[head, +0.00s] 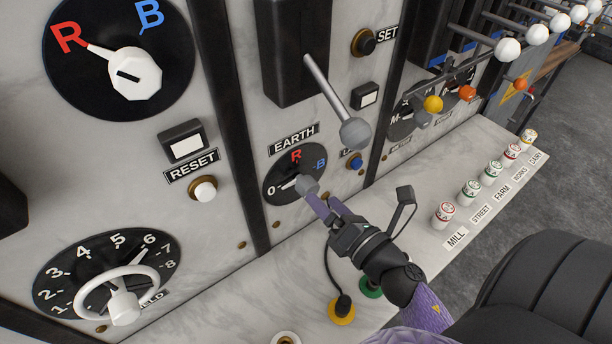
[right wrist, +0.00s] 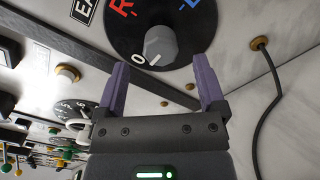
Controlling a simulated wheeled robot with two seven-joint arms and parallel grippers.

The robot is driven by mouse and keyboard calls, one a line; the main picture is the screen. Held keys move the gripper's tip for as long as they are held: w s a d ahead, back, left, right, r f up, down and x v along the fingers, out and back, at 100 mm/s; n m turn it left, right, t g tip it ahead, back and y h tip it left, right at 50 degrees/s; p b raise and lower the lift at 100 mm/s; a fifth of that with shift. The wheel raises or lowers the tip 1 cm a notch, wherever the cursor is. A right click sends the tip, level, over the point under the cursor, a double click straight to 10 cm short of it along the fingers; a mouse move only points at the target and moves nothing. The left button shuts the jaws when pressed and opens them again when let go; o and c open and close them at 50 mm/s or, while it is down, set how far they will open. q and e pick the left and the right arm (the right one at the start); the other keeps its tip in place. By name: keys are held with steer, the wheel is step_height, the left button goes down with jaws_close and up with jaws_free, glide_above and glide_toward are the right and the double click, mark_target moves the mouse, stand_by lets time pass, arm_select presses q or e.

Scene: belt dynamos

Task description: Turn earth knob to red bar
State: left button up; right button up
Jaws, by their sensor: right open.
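The earth dial (head: 275,176) is a black disc under the EARTH label, marked 0, a red R (head: 296,155) with a red bar and a blue B. Its grey knob (head: 307,184) sits at the centre, and its white pointer line is toward 0. In the right wrist view, the knob (right wrist: 161,46) has its white mark toward the 0. My right gripper (head: 325,205) is open just in front of the knob. In the right wrist view, its two purple fingers (right wrist: 162,75) stand apart with the knob showing between and beyond them; contact cannot be told. My left gripper is not in view.
A black cable (head: 333,265) runs to a yellow socket below. Small labelled cylinders (head: 445,211) stand on the ledge at right.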

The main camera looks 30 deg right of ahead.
mark_target(314, 191)
steer(key=w, duration=0.5)
steer(key=shift+w+a+p, duration=0.2)
steer(key=shift+w+p, duration=0.1)
steer(key=shift+p, duration=0.05)
steer(key=shift+c, duration=0.3)
jaws_close()
